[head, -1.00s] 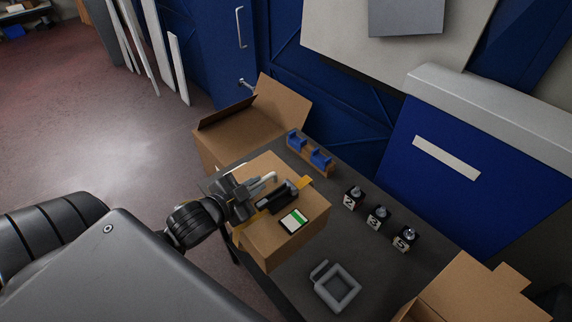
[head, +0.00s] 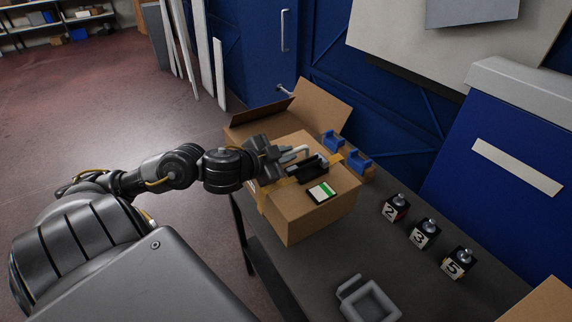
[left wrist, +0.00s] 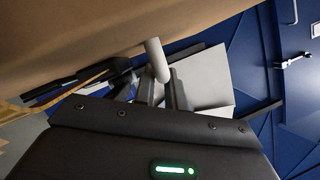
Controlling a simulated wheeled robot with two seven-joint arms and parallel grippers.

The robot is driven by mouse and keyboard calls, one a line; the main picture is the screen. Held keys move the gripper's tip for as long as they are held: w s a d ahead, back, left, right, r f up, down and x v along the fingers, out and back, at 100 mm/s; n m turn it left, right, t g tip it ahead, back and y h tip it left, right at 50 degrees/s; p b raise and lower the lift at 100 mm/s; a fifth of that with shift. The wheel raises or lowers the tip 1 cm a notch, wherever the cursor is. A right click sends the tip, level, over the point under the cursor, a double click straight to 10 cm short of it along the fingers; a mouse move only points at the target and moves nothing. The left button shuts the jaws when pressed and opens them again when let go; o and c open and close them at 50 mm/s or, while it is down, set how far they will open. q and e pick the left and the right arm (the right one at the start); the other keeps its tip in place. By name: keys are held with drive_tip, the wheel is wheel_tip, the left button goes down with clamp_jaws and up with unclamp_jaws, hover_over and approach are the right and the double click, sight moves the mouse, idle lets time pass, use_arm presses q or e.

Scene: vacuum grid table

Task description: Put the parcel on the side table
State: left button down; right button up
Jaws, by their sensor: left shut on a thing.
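The parcel (head: 306,211) is a brown cardboard box with a yellow strap, a black fitting on top and a green-and-white label. It shows at the left end of a dark grey table (head: 300,266). My left gripper (head: 290,160) is at the parcel's top, shut on it beside the black fitting; the exact grip is partly hidden. In the left wrist view the parcel (left wrist: 90,30) fills the top, with the gripper fingers (left wrist: 160,85) below it. I cannot tell whether the parcel's underside touches the table. I cannot tell which surface is the side table. My right gripper is out of view.
An open carton (head: 318,100) stands behind the parcel. A wooden rack with blue holders (head: 357,160) is close on its right. Several black numbered blocks (head: 425,234) and a grey square tray (head: 368,302) are on the table. Open floor (head: 100,120) lies left.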

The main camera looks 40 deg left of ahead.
use_arm(q)
drive_tip(key=f, duration=0.1)
drive_tip(key=w+a+f+b, duration=0.1)
drive_tip(key=w+f, duration=0.1)
drive_tip(key=shift+a+f, duration=0.2)
drive_tip(key=shift+a, duration=0.1)
drive_tip(key=shift+w+a+f, duration=0.25)
drive_tip(key=shift+w, duration=0.05)
drive_tip(key=f, duration=0.1)
drive_tip(key=f+b, duration=0.2)
drive_tip(key=f, duration=0.1)
drive_tip(key=shift+w+a, duration=0.25)
drive_tip(key=shift+w, duration=0.1)
drive_tip(key=c, duration=1.5)
unclamp_jaws()
drive_tip(key=shift+s+f, duration=0.1)
drive_tip(key=shift+o, duration=0.2)
